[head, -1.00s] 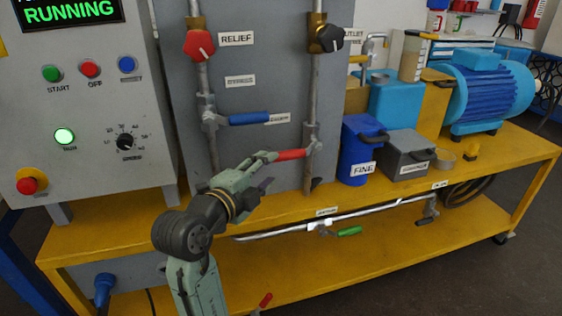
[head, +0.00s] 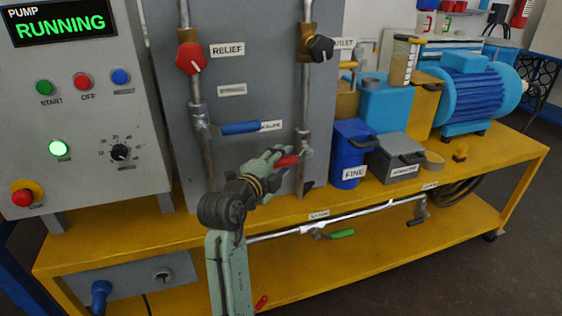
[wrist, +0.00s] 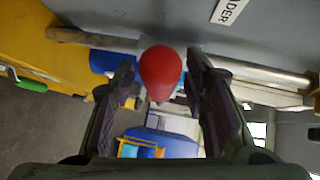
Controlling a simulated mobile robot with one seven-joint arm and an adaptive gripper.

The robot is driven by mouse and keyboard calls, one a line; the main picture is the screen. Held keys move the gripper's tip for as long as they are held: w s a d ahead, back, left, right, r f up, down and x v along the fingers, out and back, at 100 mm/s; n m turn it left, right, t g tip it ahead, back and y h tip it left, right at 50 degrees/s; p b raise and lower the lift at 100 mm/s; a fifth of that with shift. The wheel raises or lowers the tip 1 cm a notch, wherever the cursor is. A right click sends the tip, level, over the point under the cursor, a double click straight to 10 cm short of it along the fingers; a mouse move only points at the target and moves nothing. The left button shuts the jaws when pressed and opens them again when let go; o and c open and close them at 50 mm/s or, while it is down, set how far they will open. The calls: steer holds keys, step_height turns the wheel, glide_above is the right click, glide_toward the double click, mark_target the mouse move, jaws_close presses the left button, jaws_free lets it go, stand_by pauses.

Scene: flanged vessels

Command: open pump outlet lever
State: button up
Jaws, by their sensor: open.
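A red lever (head: 288,160) sticks out to the left from a valve on the right-hand vertical pipe (head: 306,110); its own label is not readable. My gripper (head: 272,158) is open at the lever's left end. In the wrist view the lever's rounded red tip (wrist: 160,72) lies between the two open fingers (wrist: 160,92), with a gap to the finger on each side. A black knob (head: 320,48) sits higher on the same pipe, beside a partly hidden label ending in "LET".
A blue lever (head: 240,128) and a red knob (head: 191,58) labelled RELIEF are on the left pipe. A blue bin (head: 352,150) marked FINE stands right of the valve. A green lever (head: 342,233) is on the low pipe. The panel (head: 62,24) reads PUMP RUNNING.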

jaws_close()
stand_by(0.4)
stand_by(0.4)
